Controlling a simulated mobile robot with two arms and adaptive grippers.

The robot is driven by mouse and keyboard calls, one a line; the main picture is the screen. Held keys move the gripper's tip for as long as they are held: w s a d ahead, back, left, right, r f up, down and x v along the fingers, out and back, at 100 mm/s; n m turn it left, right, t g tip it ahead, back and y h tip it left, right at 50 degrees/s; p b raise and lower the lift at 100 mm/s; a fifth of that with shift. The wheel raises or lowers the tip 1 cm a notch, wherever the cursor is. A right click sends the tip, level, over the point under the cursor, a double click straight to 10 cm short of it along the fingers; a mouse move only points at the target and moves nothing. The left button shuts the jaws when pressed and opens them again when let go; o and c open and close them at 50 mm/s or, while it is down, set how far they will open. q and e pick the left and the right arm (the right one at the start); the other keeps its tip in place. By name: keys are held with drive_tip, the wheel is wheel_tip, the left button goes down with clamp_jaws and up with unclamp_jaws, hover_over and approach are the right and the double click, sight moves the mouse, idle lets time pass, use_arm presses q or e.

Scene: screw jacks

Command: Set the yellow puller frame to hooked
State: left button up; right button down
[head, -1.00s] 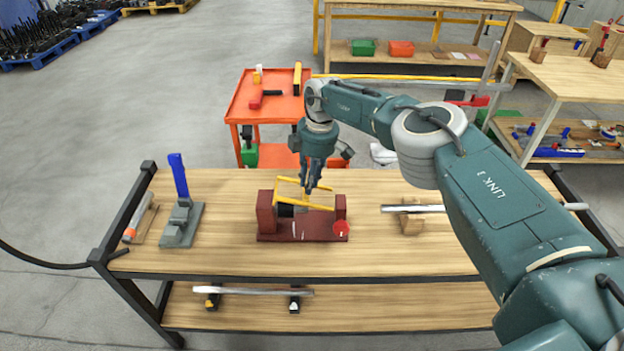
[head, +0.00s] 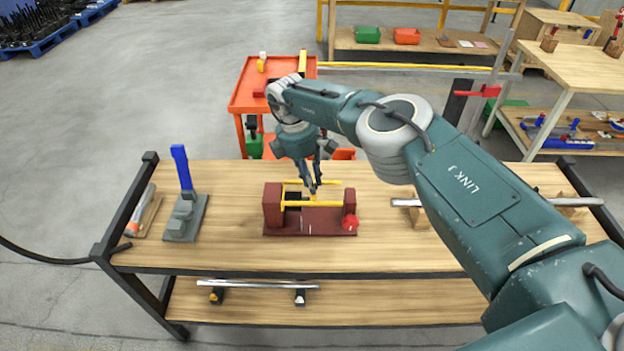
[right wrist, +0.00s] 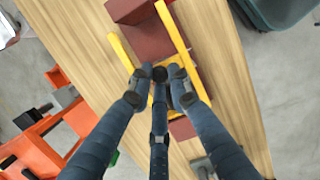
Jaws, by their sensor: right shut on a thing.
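The yellow puller frame (head: 311,203) shows in the head view at the dark red screw-jack fixture (head: 309,222) in the middle of the workbench. It has two yellow bars joined by a yellow cross piece. It also shows in the right wrist view (right wrist: 175,32), with its bars running either side of the red body (right wrist: 150,40). My right gripper (head: 313,190) is shut on the frame's cross piece, between the two bars. The fingers partly hide the grip point. I cannot tell whether the frame is hooked. A red round knob (head: 350,222) sits at the fixture's right end. My left gripper is not in view.
A grey tool with a blue handle (head: 182,170) stands on the bench at the left. A metal bar (head: 405,202) on a wooden block lies to the right. An orange cart (head: 243,95) stands behind the bench. Bare bench top surrounds the fixture.

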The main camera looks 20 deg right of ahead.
sight(300, 195)
drive_tip(key=shift+a+f, duration=0.15)
drive_tip(key=shift+a, duration=0.2)
drive_tip(key=c, duration=1.7)
unclamp_jaws()
drive_tip(key=shift+c, duration=0.2)
drive_tip(key=shift+o, duration=0.5)
drive_tip(key=shift+w, duration=0.15)
drive_tip(key=shift+r, duration=0.35)
wheel_tip(300, 195, up, 11)
drive_tip(key=a, duration=0.2)
drive_tip(key=shift+w+a, duration=0.15)
drive_tip(key=shift+w, duration=0.2)
drive_tip(key=shift+f, duration=0.1)
